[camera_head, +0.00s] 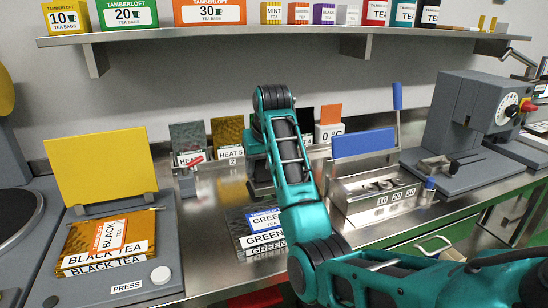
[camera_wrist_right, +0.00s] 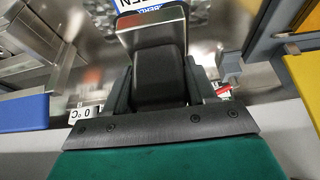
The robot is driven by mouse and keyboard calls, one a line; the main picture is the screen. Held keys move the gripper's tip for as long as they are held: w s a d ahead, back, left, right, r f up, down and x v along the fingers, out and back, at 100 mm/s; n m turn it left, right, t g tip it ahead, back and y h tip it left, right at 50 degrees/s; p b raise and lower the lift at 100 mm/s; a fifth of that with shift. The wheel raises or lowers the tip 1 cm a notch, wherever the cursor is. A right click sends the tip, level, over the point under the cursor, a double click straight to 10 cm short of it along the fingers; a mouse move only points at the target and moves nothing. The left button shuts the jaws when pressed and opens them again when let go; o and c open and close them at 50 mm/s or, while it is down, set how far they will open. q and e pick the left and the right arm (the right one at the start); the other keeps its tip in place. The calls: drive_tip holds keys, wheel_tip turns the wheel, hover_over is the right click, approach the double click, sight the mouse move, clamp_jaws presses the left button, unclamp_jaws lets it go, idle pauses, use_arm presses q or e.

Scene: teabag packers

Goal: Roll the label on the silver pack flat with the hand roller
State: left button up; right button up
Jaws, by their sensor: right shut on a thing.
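The silver pack (camera_head: 243,222) lies on the steel counter at the centre of the head view, with a blue and white GREEN TEA label (camera_head: 265,219) on top. My right forearm partly covers its right side. My right gripper (camera_head: 262,184) is just behind the pack and points down. In the right wrist view it is shut on a dark block (camera_wrist_right: 160,75), which seems to be the hand roller's handle. My left gripper is not in view.
A press with a gold pack (camera_head: 103,243) stands at the left. A red-handled tool (camera_head: 193,163) stands behind the counter's middle. A steel box with a blue plate (camera_head: 364,142) and a grey machine (camera_head: 465,125) stand at the right. A shelf (camera_head: 200,38) of tea boxes runs above.

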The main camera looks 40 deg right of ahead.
sight(260, 195)
drive_tip(key=shift+s+a+f, duration=0.25)
drive_tip(key=shift+a+f, duration=0.05)
drive_tip(key=shift+a, duration=0.35)
drive_tip(key=shift+f, duration=2.85)
drive_tip(key=shift+f, duration=0.65)
drive_tip(key=shift+d, duration=0.1)
drive_tip(key=shift+s+d+f, duration=0.1)
drive_tip(key=shift+s+d, duration=0.1)
drive_tip(key=shift+d, duration=0.5)
drive_tip(key=shift+s+d, duration=0.25)
drive_tip(key=shift+d, duration=0.4)
drive_tip(key=shift+s+d+f, duration=0.1)
drive_tip(key=shift+s+d, duration=0.1)
drive_tip(key=shift+d, duration=0.5)
drive_tip(key=shift+a, duration=0.15)
drive_tip(key=shift+w+a, duration=0.2)
drive_tip(key=shift+a, duration=0.5)
drive_tip(key=shift+w+a, duration=0.2)
drive_tip(key=shift+a, duration=0.45)
drive_tip(key=shift+w+a, duration=0.2)
drive_tip(key=shift+a, duration=0.5)
drive_tip(key=shift+d, duration=0.15)
drive_tip(key=shift+s+d, duration=0.2)
drive_tip(key=shift+d, duration=0.5)
drive_tip(key=shift+s+d, duration=0.2)
drive_tip(key=shift+d, duration=0.45)
drive_tip(key=shift+s+d, duration=0.2)
drive_tip(key=shift+d, duration=0.5)
